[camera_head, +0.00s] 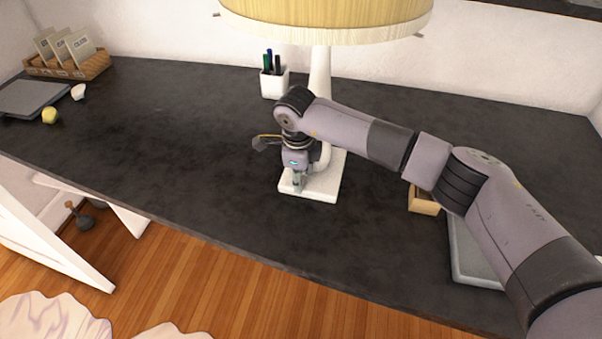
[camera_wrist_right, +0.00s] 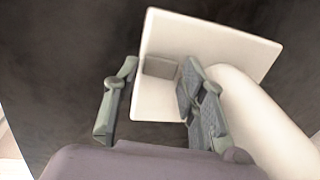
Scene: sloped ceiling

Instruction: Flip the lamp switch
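The lamp has a yellow shade (camera_head: 325,14) at the top of the head view, a white stem (camera_head: 320,72) and a white square base (camera_head: 322,188) on the dark desk. My right gripper (camera_head: 298,184) points down over the front left part of the base. In the right wrist view, the base (camera_wrist_right: 205,48) lies beyond my fingers (camera_wrist_right: 158,70), which are apart with nothing held between them. A small grey block, seemingly the switch (camera_wrist_right: 160,67), shows on the base between the fingertips. I cannot tell whether a finger touches it. My left gripper is not in view.
A white pen cup (camera_head: 274,82) stands behind my right wrist. A wooden box (camera_head: 424,203) and a grey flat object (camera_head: 472,262) lie at the right, partly behind my arm. A basket (camera_head: 70,66) and a laptop-like slab (camera_head: 30,97) are far left. The left-middle desk is clear.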

